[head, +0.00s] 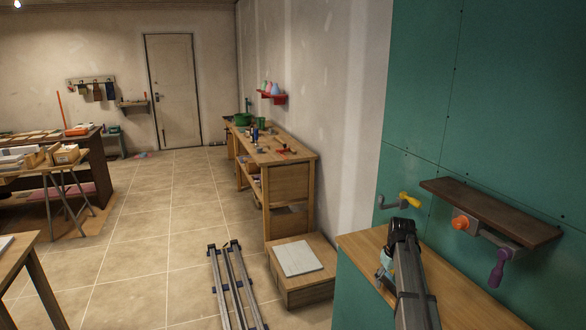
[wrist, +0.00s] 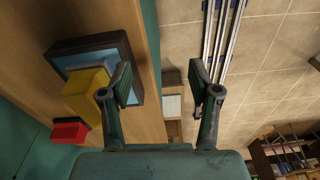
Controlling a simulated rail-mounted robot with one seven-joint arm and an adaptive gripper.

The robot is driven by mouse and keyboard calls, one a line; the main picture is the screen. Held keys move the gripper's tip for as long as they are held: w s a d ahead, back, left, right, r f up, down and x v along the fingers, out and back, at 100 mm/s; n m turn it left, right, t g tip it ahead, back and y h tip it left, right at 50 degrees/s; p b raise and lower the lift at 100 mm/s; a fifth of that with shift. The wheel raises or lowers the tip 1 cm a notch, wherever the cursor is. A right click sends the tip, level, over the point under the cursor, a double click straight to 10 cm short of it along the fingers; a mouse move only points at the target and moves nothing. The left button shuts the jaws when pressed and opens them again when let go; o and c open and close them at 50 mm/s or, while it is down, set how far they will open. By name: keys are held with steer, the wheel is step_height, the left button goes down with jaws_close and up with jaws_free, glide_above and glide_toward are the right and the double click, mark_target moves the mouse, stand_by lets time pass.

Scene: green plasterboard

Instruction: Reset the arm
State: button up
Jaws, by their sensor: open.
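My gripper (wrist: 163,88) shows in the wrist view with its two dark fingers spread apart and nothing between them. In the head view my dark arm (head: 410,275) reaches over the wooden counter (head: 366,246) at the right; its fingers are not clearly visible there. In the wrist view a dark-framed box with a light blue inside (wrist: 88,58) and a yellow block (wrist: 86,92) are close to the left finger, which overlaps them. I cannot tell whether it touches them. A red object (wrist: 68,131) lies below them.
A dark wooden shelf (head: 490,208) and a yellow-handled tool (head: 409,201) are on the green wall (head: 425,110) near my arm. A workbench (head: 290,165) and a low wooden box with a pale slab (head: 298,257) stand left of the counter. Metal rails (head: 233,285) lie on the open tiled floor.

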steer(key=s+a+f+m, duration=0.1)
steer(key=s+a+f, duration=0.55)
steer(key=s, duration=0.35)
steer(key=s+a+f+m+g, duration=0.1)
steer(key=s+a+f, duration=0.5)
steer(key=s, duration=0.4)
steer(key=s+a+f+m, duration=0.1)
steer(key=s+a+f, duration=0.4)
steer(key=s+f, duration=0.4)
steer(key=s+f+g, duration=0.3)
steer(key=s+f, duration=0.5)
steer(key=s, duration=0.6)
steer(key=s+f+g, duration=0.3)
steer(key=s+f, duration=0.5)
steer(key=s, duration=0.5)
steer(key=shift+s+f+g, duration=0.3)
steer(key=shift+s+f, duration=0.05)
steer(key=shift+s, duration=0.05)
